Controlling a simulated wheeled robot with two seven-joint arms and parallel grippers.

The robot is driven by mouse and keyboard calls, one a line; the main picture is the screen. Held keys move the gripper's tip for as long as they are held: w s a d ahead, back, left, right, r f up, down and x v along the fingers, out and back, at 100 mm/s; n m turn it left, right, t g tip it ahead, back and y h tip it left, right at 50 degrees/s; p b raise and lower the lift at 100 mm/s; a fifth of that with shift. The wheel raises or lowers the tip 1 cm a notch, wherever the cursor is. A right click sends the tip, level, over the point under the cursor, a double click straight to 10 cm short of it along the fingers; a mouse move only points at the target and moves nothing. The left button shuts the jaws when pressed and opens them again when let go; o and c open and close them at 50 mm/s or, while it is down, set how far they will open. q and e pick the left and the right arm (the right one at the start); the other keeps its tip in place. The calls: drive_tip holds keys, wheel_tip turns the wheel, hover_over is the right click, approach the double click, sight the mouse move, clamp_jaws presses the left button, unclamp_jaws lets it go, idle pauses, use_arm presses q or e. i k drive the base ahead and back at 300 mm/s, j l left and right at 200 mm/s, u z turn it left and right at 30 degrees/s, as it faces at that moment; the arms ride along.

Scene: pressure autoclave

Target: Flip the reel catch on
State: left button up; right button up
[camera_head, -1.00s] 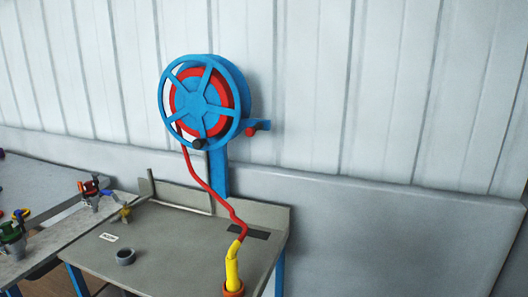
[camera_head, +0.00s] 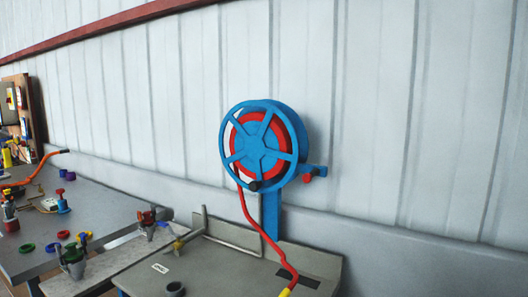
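The blue hose reel (camera_head: 258,145) stands on a blue post (camera_head: 271,217) against the pale panelled wall. A red hose (camera_head: 252,222) is wound on it and hangs down to the bench. A black knob (camera_head: 254,186) sits at the lower rim of the reel wheel. On the reel's right side a short blue bracket carries a small red-tipped part (camera_head: 308,178), which looks like the catch; its exact setting is too small to tell. Neither of my grippers shows in the view.
Further left a table (camera_head: 95,205) holds valves and coloured rings. A board (camera_head: 22,115) stands at the far left. The space right of the reel is clear.

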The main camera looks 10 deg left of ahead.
sight(306, 177)
drive_tip(key=i+l+u, duration=0.1)
drive_tip(key=i, duration=0.8)
